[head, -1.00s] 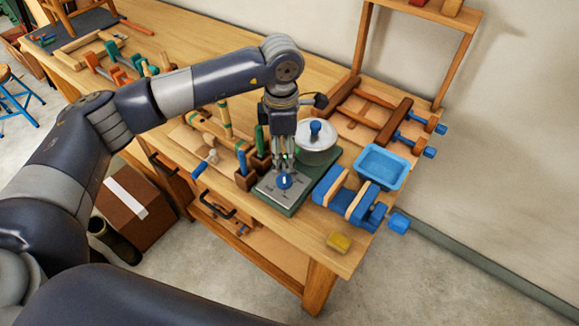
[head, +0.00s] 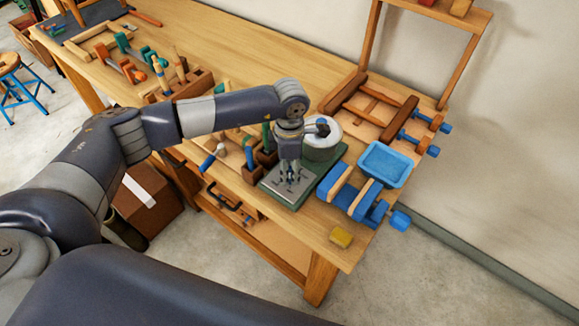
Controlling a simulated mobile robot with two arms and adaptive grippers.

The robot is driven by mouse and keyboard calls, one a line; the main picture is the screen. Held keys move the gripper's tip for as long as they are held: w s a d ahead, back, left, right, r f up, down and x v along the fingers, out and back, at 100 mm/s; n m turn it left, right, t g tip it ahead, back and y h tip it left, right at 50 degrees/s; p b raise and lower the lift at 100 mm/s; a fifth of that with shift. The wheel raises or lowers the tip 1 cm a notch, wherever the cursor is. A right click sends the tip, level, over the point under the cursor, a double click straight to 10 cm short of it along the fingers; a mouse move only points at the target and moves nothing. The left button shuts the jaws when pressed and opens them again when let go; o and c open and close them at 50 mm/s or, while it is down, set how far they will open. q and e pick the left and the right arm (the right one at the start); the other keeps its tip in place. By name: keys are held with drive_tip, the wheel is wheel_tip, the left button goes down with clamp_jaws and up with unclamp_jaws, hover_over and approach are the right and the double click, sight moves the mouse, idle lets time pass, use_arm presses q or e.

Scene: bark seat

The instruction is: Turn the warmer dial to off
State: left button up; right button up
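The warmer (head: 301,197) is a green base with a grey front panel, near the front edge of the workbench. A white lidded pot (head: 322,149) stands on its back part, partly behind my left wrist. My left gripper (head: 290,181) points down over the grey panel, with its fingers at the dial. The blue dial is almost wholly hidden by the fingers, so its setting cannot be read. Whether the fingers touch or grip the dial cannot be made out. My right gripper is not in view.
A blue vise (head: 352,198) and a blue tray (head: 387,164) stand right of the warmer. A yellow block (head: 341,235) lies at the bench's near corner. Wooden tool holders stand close on the left. A wooden frame (head: 397,122) with clamps is behind.

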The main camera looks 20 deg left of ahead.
use_arm(q)
drive_tip(key=shift+c, duration=1.4)
drive_tip(key=shift+o, duration=0.2)
